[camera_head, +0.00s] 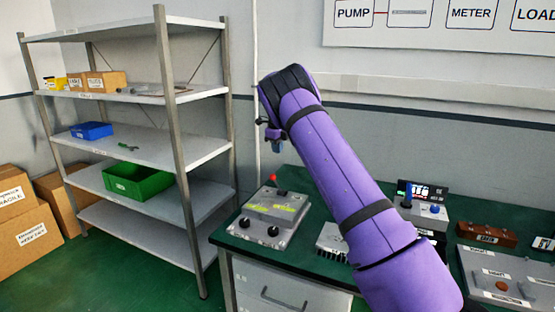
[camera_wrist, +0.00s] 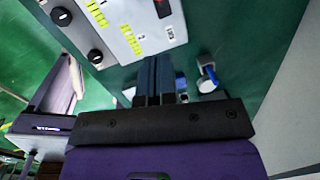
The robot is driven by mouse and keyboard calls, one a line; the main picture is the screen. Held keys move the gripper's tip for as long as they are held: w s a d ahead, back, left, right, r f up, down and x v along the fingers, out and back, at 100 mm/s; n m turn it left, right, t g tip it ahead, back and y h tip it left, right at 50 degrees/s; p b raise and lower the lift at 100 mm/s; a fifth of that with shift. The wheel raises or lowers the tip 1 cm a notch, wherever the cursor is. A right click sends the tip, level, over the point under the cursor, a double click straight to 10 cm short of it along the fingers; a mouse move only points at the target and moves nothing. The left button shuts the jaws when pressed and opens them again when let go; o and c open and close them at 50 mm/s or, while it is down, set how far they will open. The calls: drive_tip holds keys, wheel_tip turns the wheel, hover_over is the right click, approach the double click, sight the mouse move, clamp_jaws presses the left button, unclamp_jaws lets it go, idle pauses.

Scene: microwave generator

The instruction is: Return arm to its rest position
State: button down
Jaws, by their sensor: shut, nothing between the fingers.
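My purple arm reaches from the lower right up over the green bench in the head view. Its black wrist end is near the picture's middle. My gripper (camera_head: 276,145) hangs small below that wrist end, above and behind the grey control box (camera_head: 268,214). In the wrist view my gripper (camera_wrist: 158,78) shows its two dark blue fingers side by side, shut with nothing between them. The control box (camera_wrist: 128,30), with black knobs and yellow-green labels, shows beyond the fingers at the upper left. The arm hides part of the bench.
The green bench (camera_head: 237,244) also carries a finned block (camera_head: 331,241), a meter box (camera_head: 425,212), a brown block (camera_head: 487,233) and a grey panel (camera_head: 495,285). A metal shelf (camera_head: 190,148) with bins and boxes stands at left. Cardboard boxes (camera_head: 25,243) sit on the floor.

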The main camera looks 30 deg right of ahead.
drive_tip(key=shift+a+r, duration=0.1)
drive_tip(key=shift+r, duration=0.55)
drive_tip(key=s+a+r+n+t+y, duration=0.1)
drive_tip(key=s+a+r+n, duration=0.25)
drive_tip(key=s+r, duration=0.45)
drive_tip(key=s+a+r+n, duration=0.2)
drive_tip(key=s+r+n, duration=0.35)
drive_tip(key=s, duration=0.45)
drive_tip(key=s+a+r+n+t+y, duration=0.1)
drive_tip(key=s+a+r+n, duration=0.25)
drive_tip(key=s+r, duration=0.5)
drive_tip(key=s+a+f+n, duration=0.1)
drive_tip(key=s+a+n, duration=0.2)
drive_tip(key=s, duration=0.7)
drive_tip(key=s+a+f+n+t, duration=0.1)
drive_tip(key=s+a+f+n, duration=0.1)
drive_tip(key=s+n, duration=0.6)
drive_tip(key=s+a+f+n+h, duration=0.1)
drive_tip(key=s+n, duration=0.5)
drive_tip(key=s, duration=0.8)
drive_tip(key=a+f, duration=0.1)
drive_tip(key=a, duration=0.1)
drive_tip(key=shift+a+f+t, duration=0.25)
drive_tip(key=shift+a+t, duration=0.15)
